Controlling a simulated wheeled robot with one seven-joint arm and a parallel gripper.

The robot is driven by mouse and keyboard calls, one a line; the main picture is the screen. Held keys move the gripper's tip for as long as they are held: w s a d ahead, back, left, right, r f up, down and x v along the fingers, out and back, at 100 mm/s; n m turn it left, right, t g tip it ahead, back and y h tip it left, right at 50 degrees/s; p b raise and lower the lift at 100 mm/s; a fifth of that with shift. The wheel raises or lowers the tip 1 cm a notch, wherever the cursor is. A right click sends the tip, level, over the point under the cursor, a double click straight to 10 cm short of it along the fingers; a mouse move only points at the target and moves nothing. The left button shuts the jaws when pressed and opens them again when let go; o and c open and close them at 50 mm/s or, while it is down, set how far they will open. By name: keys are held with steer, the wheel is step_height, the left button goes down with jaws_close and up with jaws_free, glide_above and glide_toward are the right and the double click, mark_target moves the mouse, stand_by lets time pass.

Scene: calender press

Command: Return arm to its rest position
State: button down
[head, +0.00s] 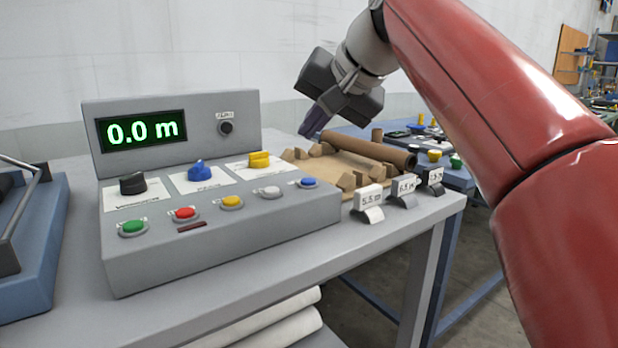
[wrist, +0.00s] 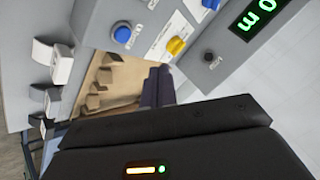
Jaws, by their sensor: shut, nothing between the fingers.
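My gripper (head: 312,128) is raised above the back right of the grey table, over the brown tray area behind the control panel's right end. Its fingers point down and left, and they are shut with nothing between them. The fingers also show in the wrist view (wrist: 158,88), with the panel beyond them. My red arm reaches in from the right side of the head view. The fingertips are apart from the panel (head: 230,240) and its display, which reads 0.0 m (head: 142,131).
The panel carries several knobs and coloured buttons. Tags, one reading 5.5 m (head: 369,196), stand along the grey table's (head: 380,242) right edge. A brown roll (head: 368,149) and blocks lie below my gripper. A blue machine (head: 35,240) stands at left. A blue table is behind.

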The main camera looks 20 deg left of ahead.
steer(key=s+d+f+m+t+h, duration=0.1)
steer(key=s+d+f+h, duration=0.15)
steer(key=d+f, duration=0.55)
steer(key=s+d+f+m+h, duration=0.15)
steer(key=s+d+f, duration=0.35)
steer(key=d, duration=0.5)
steer(key=s+d+f+h, duration=0.1)
steer(key=s+d+f, duration=0.4)
steer(key=f, duration=0.5)
steer(key=s+d+f+h, duration=0.2)
steer(key=s+d+f, duration=0.3)
steer(key=f, duration=0.5)
steer(key=shift+s+d+f+g+h, duration=0.3)
steer(key=shift+s, duration=0.85)
steer(key=shift+a+n, duration=0.15)
steer(key=shift+n, duration=0.2)
